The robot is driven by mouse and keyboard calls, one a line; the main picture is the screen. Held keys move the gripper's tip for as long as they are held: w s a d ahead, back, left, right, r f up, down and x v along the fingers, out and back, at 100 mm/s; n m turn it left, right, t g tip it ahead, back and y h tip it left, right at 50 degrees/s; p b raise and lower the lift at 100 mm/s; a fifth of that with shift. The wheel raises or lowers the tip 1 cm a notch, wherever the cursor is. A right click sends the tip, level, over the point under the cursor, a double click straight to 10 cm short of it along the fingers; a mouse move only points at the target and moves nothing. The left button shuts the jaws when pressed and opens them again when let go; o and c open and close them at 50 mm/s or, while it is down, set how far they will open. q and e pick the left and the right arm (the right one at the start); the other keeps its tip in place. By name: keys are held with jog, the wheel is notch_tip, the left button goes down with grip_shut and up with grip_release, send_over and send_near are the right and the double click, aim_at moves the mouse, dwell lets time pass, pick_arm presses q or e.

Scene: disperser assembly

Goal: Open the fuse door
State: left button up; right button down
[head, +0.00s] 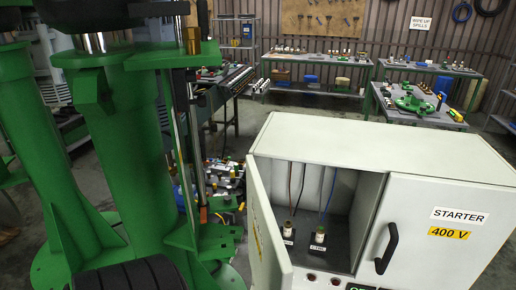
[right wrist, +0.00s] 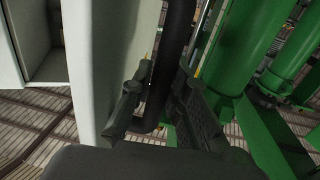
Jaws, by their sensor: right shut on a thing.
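The fuse door (head: 268,228) is the left door of a white cabinet (head: 325,135). It stands swung open toward the left, leaving the left compartment visible in the head view. In the right wrist view the pale door panel (right wrist: 92,70) is at the left. Beside it is a black bar handle (right wrist: 177,45). My right gripper (right wrist: 160,90) has its dark fingers on both sides of this handle and is shut on it. The right gripper is not visible in the head view. My left gripper is in neither view.
Two fuses (head: 319,237) stand inside the open compartment. The right door (head: 432,215), marked STARTER 400 V, is closed and has a black handle (head: 387,248). A large green machine (head: 125,130) stands close to the left. Workbenches (head: 320,60) line the back.

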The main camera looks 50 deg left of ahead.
jog(key=c, duration=1.5)
grip_release()
jog(key=shift+w, duration=0.1)
jog(key=shift+c, duration=0.2)
jog(key=v, duration=1.2)
